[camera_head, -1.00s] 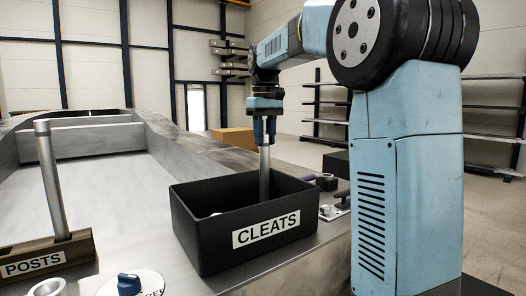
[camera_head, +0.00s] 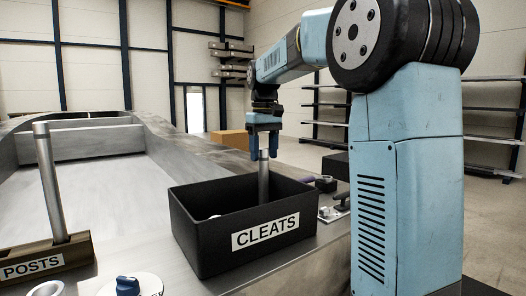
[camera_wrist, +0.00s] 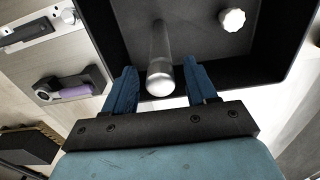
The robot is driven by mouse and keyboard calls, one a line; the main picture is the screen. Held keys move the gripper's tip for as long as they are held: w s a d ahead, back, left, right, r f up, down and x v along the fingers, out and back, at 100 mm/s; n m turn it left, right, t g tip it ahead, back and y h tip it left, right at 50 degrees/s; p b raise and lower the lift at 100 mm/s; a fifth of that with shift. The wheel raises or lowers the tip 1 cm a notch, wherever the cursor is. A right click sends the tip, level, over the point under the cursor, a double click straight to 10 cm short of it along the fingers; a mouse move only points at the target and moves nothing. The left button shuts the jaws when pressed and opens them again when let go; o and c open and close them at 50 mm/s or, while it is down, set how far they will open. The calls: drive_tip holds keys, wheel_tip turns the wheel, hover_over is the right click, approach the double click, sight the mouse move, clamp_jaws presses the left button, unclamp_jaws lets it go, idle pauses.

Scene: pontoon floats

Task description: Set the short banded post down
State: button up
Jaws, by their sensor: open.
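A short grey metal post (camera_head: 264,180) stands upright inside the black bin labelled CLEATS (camera_head: 215,245); its foot is hidden by the bin's front wall. A faint ring shows near its top. My gripper (camera_head: 264,152) is open above the bin, its blue fingers apart on either side of the post's top. In the wrist view the post (camera_wrist: 160,60) shows between the spread fingers of my gripper (camera_wrist: 162,82), with a gap on each side. A taller post (camera_head: 50,180) stands in the wooden holder labelled POSTS (camera_head: 75,252) at the left.
A white knobbed part (camera_wrist: 232,19) lies in the bin. A purple-handled fitting (camera_wrist: 70,88) lies on the metal deck beside it. A disc with a blue knob (camera_head: 128,285) sits at the front. The metal surface between the holder and bin is mostly clear.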

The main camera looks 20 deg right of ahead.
wheel_tip(320, 180, up, 12)
drive_tip(key=s+f+m+t, duration=0.1)
drive_tip(key=s+f+t, duration=0.1)
drive_tip(key=s+f, duration=1)
drive_tip(key=s+f+m+t, duration=0.2)
drive_tip(key=s+f+t, duration=0.1)
drive_tip(key=s+f, duration=0.9)
drive_tip(key=s, duration=0.4)
drive_tip(key=shift+s+t, duration=0.15)
drive_tip(key=shift+t, duration=0.15)
drive_tip(key=shift+a, duration=0.1)
drive_tip(key=shift+c, duration=0.2)
drive_tip(key=shift+c, duration=0.9)
drive_tip(key=shift+a, duration=0.1)
drive_tip(key=shift+c, duration=0.3)
